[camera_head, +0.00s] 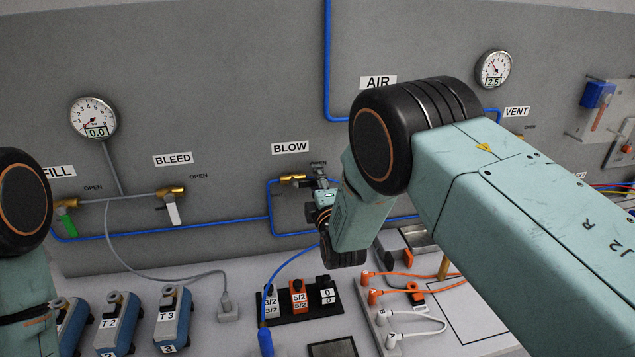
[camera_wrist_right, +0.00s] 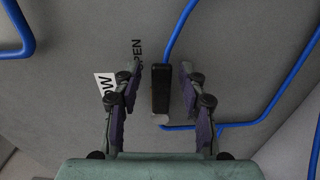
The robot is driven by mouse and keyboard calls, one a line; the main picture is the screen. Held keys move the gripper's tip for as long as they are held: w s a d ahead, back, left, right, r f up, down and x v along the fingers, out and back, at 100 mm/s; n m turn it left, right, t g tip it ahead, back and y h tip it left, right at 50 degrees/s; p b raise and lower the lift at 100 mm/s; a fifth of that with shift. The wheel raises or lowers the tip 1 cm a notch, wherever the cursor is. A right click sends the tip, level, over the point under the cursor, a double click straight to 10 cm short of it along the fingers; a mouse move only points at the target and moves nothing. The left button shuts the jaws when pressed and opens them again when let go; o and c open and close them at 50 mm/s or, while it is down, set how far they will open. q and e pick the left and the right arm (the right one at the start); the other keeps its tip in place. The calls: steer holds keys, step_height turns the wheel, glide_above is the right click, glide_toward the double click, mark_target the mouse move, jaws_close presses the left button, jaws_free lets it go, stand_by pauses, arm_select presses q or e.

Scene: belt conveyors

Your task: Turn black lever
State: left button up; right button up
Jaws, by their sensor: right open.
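The black lever (camera_wrist_right: 160,90) stands between the two fingers of my right gripper (camera_wrist_right: 161,76) in the right wrist view, with a gap on each side. The gripper is open and not closed on it. In the head view the right gripper (camera_head: 322,192) is at the brass BLOW valve (camera_head: 292,180) on the grey wall, partly hidden by my right arm. The lever (camera_head: 310,213) shows only as a small dark shape there. Part of my left arm shows at the left edge of the head view, but its gripper is out of view.
Blue tubes (camera_head: 270,205) run along the wall around the BLOW valve. The BLEED valve with a white lever (camera_head: 173,214) and the FILL valve with a green lever (camera_head: 68,226) are to the left. Switches (camera_head: 299,298), blue units (camera_head: 174,318) and orange cables (camera_head: 400,292) occupy the bench below.

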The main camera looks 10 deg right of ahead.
steer(key=shift+s+r, duration=0.1)
steer(key=shift+s, duration=0.05)
steer(key=shift+c, duration=0.7)
steer(key=shift+w+a+f, duration=0.15)
steer(key=shift+w+f, duration=0.2)
steer(key=shift+w, duration=0.2)
steer(key=c, duration=0.4)
steer(key=shift+s, duration=0.15)
steer(key=c, duration=0.3)
jaws_close()
steer(key=shift+f, duration=0.1)
